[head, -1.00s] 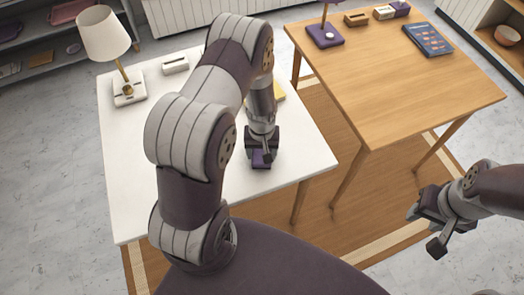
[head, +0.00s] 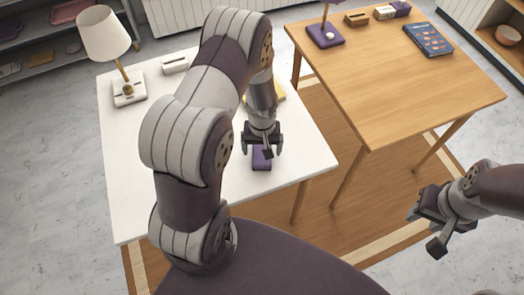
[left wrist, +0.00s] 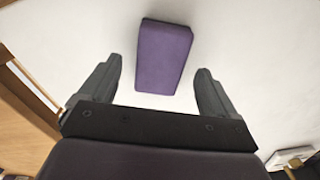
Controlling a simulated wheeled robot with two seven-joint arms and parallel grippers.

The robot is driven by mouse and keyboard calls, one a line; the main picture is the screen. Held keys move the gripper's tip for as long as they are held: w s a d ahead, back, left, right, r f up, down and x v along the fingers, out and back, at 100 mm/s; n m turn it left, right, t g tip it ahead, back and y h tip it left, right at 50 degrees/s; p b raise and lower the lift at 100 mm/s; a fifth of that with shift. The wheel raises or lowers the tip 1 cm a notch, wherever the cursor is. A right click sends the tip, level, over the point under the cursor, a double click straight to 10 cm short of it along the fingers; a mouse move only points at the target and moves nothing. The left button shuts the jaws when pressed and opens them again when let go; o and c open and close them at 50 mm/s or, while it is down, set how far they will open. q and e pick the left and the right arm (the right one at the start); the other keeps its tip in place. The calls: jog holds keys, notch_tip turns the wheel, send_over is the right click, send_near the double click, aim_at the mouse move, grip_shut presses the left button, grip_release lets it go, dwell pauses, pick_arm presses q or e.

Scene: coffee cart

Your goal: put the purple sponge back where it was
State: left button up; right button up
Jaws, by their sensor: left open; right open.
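The purple sponge (head: 262,162) lies flat on the white table (head: 130,190), near its right side. It shows whole in the left wrist view (left wrist: 163,56), a rounded purple block lying just beyond the fingertips. My left gripper (head: 261,150) is open over the sponge's far end in the head view. In the left wrist view its two fingers (left wrist: 156,80) stand wide apart, one on each side of the sponge's line, with white table showing between them and the sponge. My right gripper (head: 425,225) is open and empty, off to the right, away from both tables.
A lamp (head: 104,38) and a small white holder (head: 175,65) stand at the white table's far left. A yellow item (head: 279,93) is partly hidden behind my left arm. The wooden table (head: 400,90) holds a blue book (head: 428,40) and a purple lamp base (head: 325,36).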

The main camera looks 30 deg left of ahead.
pick_arm(q)
notch_tip(320, 180, up, 12)
jog(key=s+d+m, duration=0.1)
jog(key=s+d+r+m+t, duration=0.1)
jog(key=s+d+r+m, duration=0.3)
jog(key=s+r, duration=0.2)
jog(key=shift+s+d+r+m, duration=0.2)
jog(key=shift+s+r+m, duration=0.15)
jog(key=shift+s, duration=0.6)
